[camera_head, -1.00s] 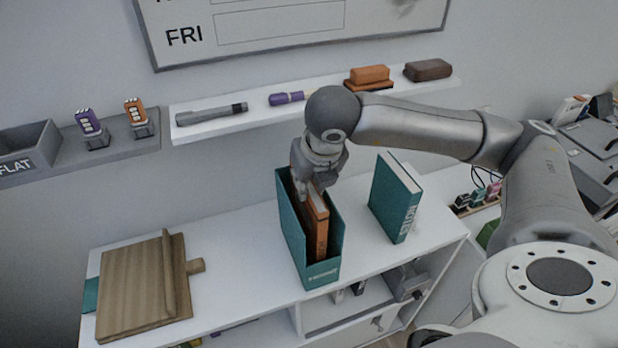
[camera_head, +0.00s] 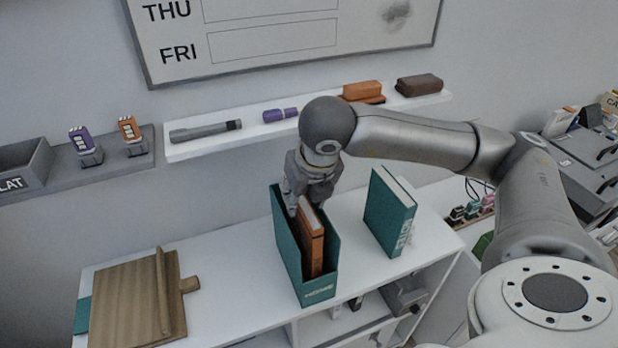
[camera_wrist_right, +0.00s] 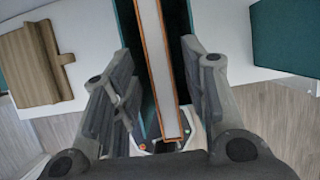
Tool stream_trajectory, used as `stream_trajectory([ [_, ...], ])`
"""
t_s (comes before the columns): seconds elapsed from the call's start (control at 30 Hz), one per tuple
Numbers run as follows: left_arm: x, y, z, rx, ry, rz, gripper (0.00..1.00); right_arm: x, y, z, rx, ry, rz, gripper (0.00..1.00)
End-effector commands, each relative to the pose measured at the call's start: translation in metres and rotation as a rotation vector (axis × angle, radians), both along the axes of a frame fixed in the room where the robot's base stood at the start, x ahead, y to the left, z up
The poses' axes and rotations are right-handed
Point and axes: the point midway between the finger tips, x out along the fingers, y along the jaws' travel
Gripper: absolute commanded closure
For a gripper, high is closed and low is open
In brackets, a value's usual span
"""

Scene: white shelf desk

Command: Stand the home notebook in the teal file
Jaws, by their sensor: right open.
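The teal file (camera_head: 318,292) stands on the white desk top, with a light label on its front that seems to read HOME. An orange notebook (camera_head: 312,246) stands upright inside the file, its spine toward the front. My right gripper (camera_head: 308,204) is just above the file's opening, at the notebook's top end. In the right wrist view my right gripper (camera_wrist_right: 160,105) is open, one finger on each side of the notebook (camera_wrist_right: 158,62), with gaps between. My left gripper is not in view.
A teal book (camera_head: 388,218) stands right of the file. A wooden board (camera_head: 125,305) lies on the desk at left. A wall shelf (camera_head: 250,131) above holds a grey marker, a purple marker and erasers. Desk top is clear between board and file.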

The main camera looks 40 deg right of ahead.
Motion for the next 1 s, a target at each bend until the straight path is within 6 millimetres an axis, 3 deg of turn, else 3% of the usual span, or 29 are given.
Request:
stream_trajectory([
  [0.43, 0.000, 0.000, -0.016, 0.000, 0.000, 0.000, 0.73, -0.034, 0.009, 0.087, -0.002, -0.006, 0.003, 0.59],
  [0.63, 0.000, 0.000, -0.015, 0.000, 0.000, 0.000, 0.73, -0.040, 0.010, 0.100, -0.001, -0.002, 0.002, 0.59],
  [1.0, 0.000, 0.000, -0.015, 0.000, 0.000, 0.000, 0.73, -0.041, 0.010, 0.101, -0.001, 0.000, 0.002, 0.59],
])
